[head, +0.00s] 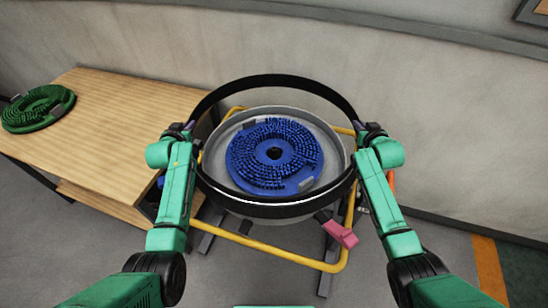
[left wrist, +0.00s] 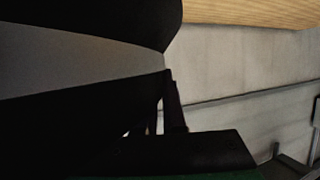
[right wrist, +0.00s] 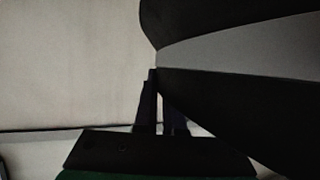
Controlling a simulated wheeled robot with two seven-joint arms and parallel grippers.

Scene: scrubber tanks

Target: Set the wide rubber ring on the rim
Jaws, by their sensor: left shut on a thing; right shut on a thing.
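The wide black rubber ring (head: 272,210) is held up in front of me, over the grey round tank (head: 222,150) in the head view. My left gripper (head: 188,128) is shut on the ring's left side, and my right gripper (head: 362,130) is shut on its right side. The ring looks larger than the tank's rim and appears above it; how high cannot be told. The ring also fills much of the left wrist view (left wrist: 80,118) and the right wrist view (right wrist: 225,97). A blue round brush (head: 262,172) lies inside the tank.
The tank stands in a yellow tube frame (head: 300,261) with a pink lever (head: 338,232) at its front right. A wooden table (head: 100,130) at left bears a green round brush (head: 38,108). A wall is behind.

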